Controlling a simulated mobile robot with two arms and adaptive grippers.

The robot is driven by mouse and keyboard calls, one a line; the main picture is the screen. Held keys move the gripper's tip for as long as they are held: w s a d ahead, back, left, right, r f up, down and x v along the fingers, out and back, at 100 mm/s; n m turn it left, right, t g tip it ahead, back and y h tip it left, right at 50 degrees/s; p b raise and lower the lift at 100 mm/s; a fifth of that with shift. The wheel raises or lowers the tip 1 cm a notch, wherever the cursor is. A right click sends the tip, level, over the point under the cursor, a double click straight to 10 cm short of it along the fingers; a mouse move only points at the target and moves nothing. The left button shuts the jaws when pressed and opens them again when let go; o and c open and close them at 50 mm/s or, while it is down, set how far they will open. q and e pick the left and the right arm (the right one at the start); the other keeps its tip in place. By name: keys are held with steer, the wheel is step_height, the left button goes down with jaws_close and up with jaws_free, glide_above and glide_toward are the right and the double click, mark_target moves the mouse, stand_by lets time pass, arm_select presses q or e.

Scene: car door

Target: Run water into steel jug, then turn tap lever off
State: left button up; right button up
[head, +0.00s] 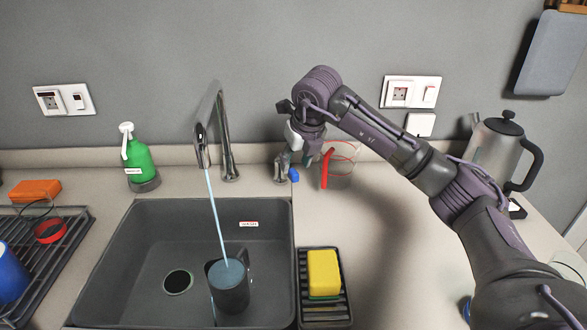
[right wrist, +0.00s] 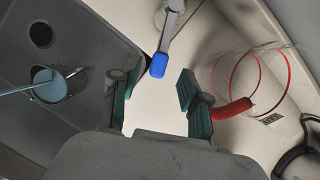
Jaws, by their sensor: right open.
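The steel jug (head: 232,292) stands in the grey sink, its water surface (head: 228,271) looking close to the rim. It also shows in the right wrist view (right wrist: 48,86). A stream of water (head: 216,215) runs from the tap (head: 221,130) into it. A thin pale streak shows at the jug's left side. The tap lever (head: 281,166) stands right of the sink's back corner, its blue tip (right wrist: 159,65) just beyond the space between my fingers. My right gripper (head: 298,152) (right wrist: 158,97) is open and empty, over the lever. My left gripper is out of view.
A clear jar with red rings (head: 341,165) stands close right of my right gripper. A sponge tray (head: 325,313) with a yellow sponge (head: 323,270) sits right of the sink. A green soap bottle (head: 138,160) and a kettle (head: 492,150) stand near the wall.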

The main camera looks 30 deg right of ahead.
mark_target(293, 171)
steer(key=shift+x, duration=1.95)
jaws_close()
